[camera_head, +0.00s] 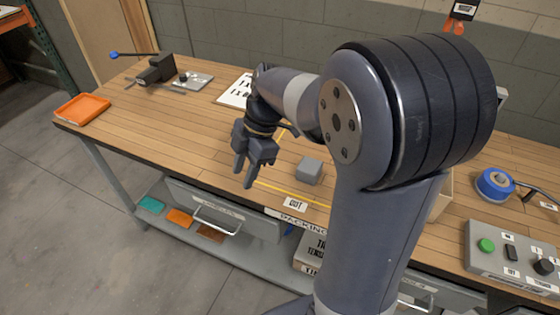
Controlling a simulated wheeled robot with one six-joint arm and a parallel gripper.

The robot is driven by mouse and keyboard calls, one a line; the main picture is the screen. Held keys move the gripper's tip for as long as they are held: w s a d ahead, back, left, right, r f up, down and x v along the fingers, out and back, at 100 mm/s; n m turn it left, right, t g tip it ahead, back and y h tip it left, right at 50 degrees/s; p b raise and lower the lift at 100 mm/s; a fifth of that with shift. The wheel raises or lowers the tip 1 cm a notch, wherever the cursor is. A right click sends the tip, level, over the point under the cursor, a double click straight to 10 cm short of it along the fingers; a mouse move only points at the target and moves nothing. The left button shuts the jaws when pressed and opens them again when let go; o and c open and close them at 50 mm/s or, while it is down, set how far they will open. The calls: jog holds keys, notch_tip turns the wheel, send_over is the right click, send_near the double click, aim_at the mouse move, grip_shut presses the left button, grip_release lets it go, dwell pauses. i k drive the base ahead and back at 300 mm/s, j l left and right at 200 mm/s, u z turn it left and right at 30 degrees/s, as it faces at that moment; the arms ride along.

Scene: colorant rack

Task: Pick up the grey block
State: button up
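The grey block (309,170) sits on the wooden workbench, near the front edge by the yellow tape lines. My gripper (243,178) hangs to the left of the block and apart from it, with its fingers pointing down. The two fingers show a gap between them with nothing in it, so it is open and empty. My arm covers the bench behind and to the right of the block.
An orange tray (83,109) lies at the bench's left end, with a dark vise (156,69) behind it. A button panel (510,257) and a blue tape roll (494,184) are on the right. The bench top (170,125) left of my gripper is clear.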

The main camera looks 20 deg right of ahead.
aim_at(309, 170)
jog(key=i+j+z, duration=0.15)
jog(key=j+z, duration=0.15)
jog(key=i+j+z, duration=0.1)
jog(key=j+z, duration=0.2)
jog(key=i+j+z, duration=0.1)
jog(key=j+z, duration=0.3)
jog(key=z, duration=0.95)
